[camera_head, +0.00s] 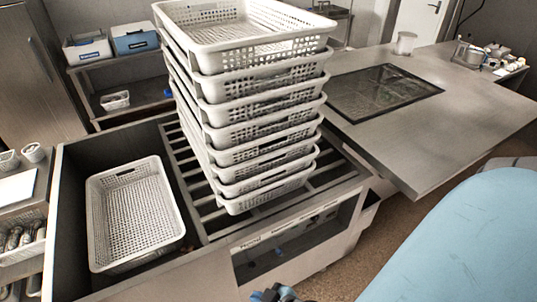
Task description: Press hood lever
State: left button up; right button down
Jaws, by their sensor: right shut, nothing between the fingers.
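No hood lever can be made out in the head view. My right gripper (275,293) shows only in part at the bottom edge, as a small dark and blue shape. It is shut and empty, in front of the metal counter's front panel and apart from the baskets. A large light blue part of mine fills the lower right. My left gripper is not in view.
A tall stack of white perforated baskets (262,104) stands on a slatted metal rack (207,211). Another basket (131,214) sits in the sink at left. A steel table (420,129) with a dark inset panel (381,92) extends right. Brown floor (345,277) shows below.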

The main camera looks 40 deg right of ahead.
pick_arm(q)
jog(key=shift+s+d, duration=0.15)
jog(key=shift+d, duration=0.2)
pick_arm(e)
jog(key=shift+s+d, duration=0.1)
jog(key=shift+d, duration=0.25)
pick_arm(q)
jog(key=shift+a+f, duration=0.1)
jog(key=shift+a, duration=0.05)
pick_arm(e)
jog(key=shift+a, duration=0.2)
